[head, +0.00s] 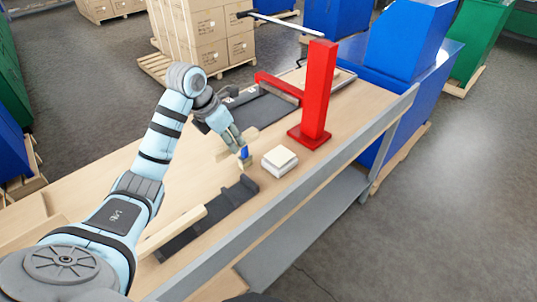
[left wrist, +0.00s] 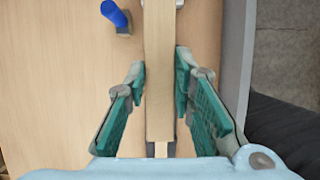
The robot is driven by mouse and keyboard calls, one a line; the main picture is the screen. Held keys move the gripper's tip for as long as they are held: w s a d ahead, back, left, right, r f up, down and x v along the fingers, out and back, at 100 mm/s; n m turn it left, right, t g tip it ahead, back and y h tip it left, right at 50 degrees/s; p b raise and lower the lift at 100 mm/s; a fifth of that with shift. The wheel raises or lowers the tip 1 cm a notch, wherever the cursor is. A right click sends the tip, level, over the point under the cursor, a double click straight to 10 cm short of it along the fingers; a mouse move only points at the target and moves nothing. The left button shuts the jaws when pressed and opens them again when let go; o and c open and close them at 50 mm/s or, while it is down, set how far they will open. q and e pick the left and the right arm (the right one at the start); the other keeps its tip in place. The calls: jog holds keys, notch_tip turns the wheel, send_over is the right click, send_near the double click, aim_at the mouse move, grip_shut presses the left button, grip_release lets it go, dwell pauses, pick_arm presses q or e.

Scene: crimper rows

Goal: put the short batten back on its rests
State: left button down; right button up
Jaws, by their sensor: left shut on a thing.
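A pale wooden batten, which I take for the short one, is held in my left gripper (head: 238,148). Part of the batten (head: 222,153) shows beside the fingers in the head view. In the left wrist view the batten (left wrist: 158,65) runs lengthwise between the two green-padded fingers of the left gripper (left wrist: 160,85). A dark rest strip (head: 214,211) lies on the bench, with a raised block at its far end. Another pale batten (head: 175,231) lies along its near part. The held batten appears above the bench. My right gripper is not in view.
A white block stack (head: 280,161) stands right of my gripper. A red post (head: 317,95) rises behind it. A blue piece (left wrist: 115,15) stands left of the batten in the left wrist view. A grey rail (head: 290,195) runs along the bench edge.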

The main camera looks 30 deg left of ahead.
pick_arm(q)
notch_tip(320, 180, down, 6)
jog(key=shift+f, duration=0.2)
jog(key=shift+s+d, duration=0.1)
jog(key=shift+s, duration=0.05)
jog(key=f+b, duration=0.2)
jog(key=f, duration=0.1)
jog(key=f+b, duration=0.2)
jog(key=f, duration=0.1)
jog(key=f+b, duration=0.3)
jog(key=shift+s+f, duration=0.25)
jog(key=shift+f, duration=0.15)
jog(key=shift+r, duration=0.1)
